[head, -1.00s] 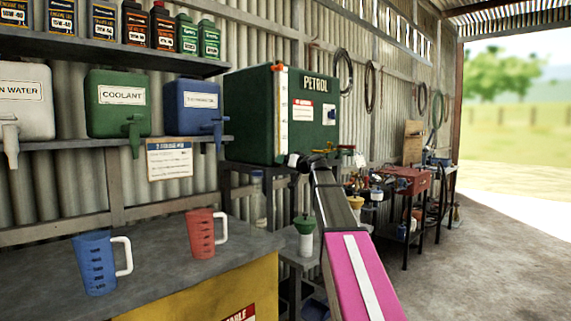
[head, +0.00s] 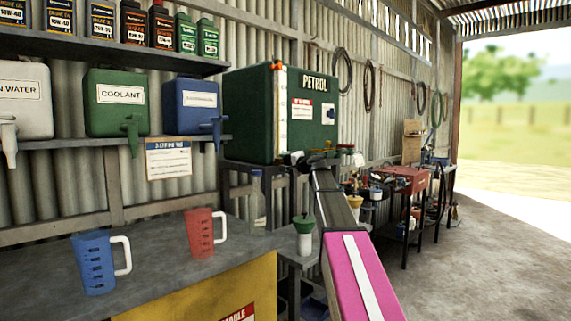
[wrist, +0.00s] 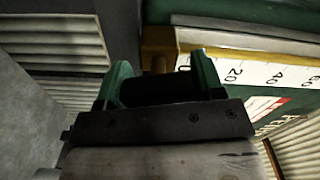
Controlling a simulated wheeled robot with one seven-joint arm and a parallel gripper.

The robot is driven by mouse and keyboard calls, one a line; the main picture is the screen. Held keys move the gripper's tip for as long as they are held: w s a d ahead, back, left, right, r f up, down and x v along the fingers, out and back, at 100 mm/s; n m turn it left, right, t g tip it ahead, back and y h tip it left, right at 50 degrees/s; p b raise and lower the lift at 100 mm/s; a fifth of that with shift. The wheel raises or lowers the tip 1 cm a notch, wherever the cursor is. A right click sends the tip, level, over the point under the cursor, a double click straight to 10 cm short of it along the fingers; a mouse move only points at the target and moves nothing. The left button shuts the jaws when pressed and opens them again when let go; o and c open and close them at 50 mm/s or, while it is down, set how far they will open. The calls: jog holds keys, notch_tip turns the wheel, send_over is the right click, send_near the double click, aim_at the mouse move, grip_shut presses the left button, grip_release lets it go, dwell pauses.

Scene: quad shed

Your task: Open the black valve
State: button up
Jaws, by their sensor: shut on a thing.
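The green petrol tank (head: 250,115) stands on a stand by the wall, with a white level gauge on its front edge. My arm reaches to the tank's lower front, where my gripper (head: 300,159) is small and partly hidden. In the wrist view my gripper (wrist: 162,80) has its two green fingertips on either side of a dark part, seemingly the black valve (wrist: 168,90), and is shut on it. A brass-coloured fitting (wrist: 158,62) shows just beyond, beside the gauge (wrist: 262,74). How far the valve is turned cannot be told.
A bench (head: 165,265) with a blue jug (head: 95,263) and a red jug (head: 200,233) is at the left front. A green-topped bottle (head: 304,235) stands beside my arm. A red toolbox (head: 408,178) is farther back. The concrete floor at right is clear.

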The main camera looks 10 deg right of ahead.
jog(key=shift+f+m, duration=0.15)
jog(key=shift+m, duration=1.45)
jog(key=o, duration=0.9)
jog(key=shift+d, duration=0.1)
jog(key=v, duration=1)
jog(key=shift+s+d, duration=0.2)
jog(key=shift+s, duration=0.15)
